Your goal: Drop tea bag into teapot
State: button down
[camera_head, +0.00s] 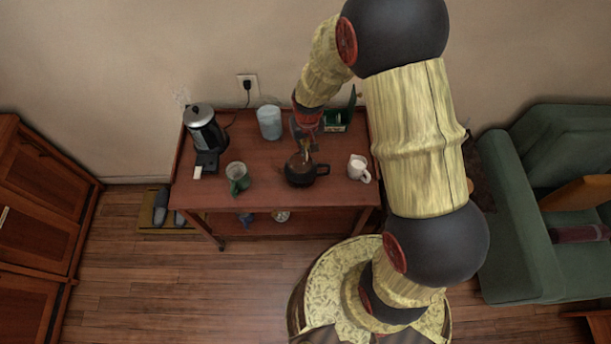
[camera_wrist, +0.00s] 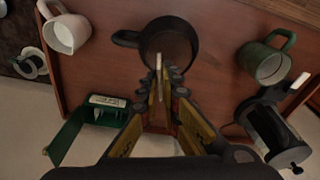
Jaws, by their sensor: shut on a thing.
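The dark teapot (camera_head: 300,175) stands on the wooden cart with its handle to the right. In the wrist view the teapot (camera_wrist: 180,42) is a round, dark, open vessel beyond my fingertips. My gripper (camera_head: 305,150) is above the teapot in the head view. In the wrist view my gripper (camera_wrist: 160,75) is shut on a thin, pale tea bag (camera_wrist: 158,61), whose tip overlaps the teapot's opening. I cannot tell how far above the rim it is. The tea bag is too small to make out in the head view.
The cart (camera_head: 275,195) also holds a kettle (camera_head: 203,125), a green mug (camera_head: 238,178), a white pitcher (camera_head: 359,168), a blue jar (camera_head: 269,121) and an open green box (camera_head: 335,121). A green armchair (camera_head: 515,220) stands at right. Floor in front is clear at left.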

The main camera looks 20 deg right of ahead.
jog(key=shift+f+b, duration=1.8)
jog(key=shift+f, duration=0.95)
jog(key=c, duration=2)
grip_release()
jog(key=shift+c, duration=0.2)
jog(key=shift+o, duration=0.4)
jog(key=r, duration=0.4)
jog(key=s+r, duration=0.1)
jog(key=r, duration=0.7)
jog(key=shift+s, duration=0.25)
